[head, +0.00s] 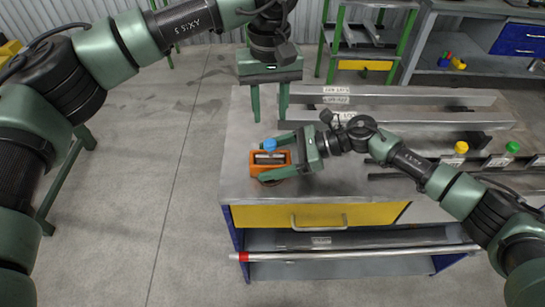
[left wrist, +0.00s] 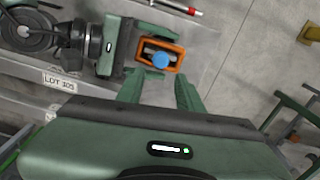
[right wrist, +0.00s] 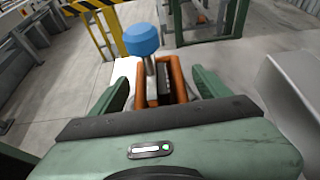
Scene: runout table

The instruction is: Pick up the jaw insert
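An orange frame (head: 254,167) with a blue knob (head: 270,145) and a grey block (head: 270,158) inside is at the bench's left end. I cannot tell which part is the jaw insert. The frame also shows in the left wrist view (left wrist: 178,55) and the right wrist view (right wrist: 176,72), where the knob (right wrist: 141,39) stands up on a stem. My right gripper (head: 272,157) is open, its fingers on either side of the frame; contact is unclear. My left gripper (head: 270,103) is open and empty, pointing down behind the frame.
The grey bench top (head: 240,125) holds long metal bars (head: 400,96) at the back, labelled, and yellow (head: 461,147) and green (head: 512,147) knobs at right. A yellow drawer (head: 265,216) is below.

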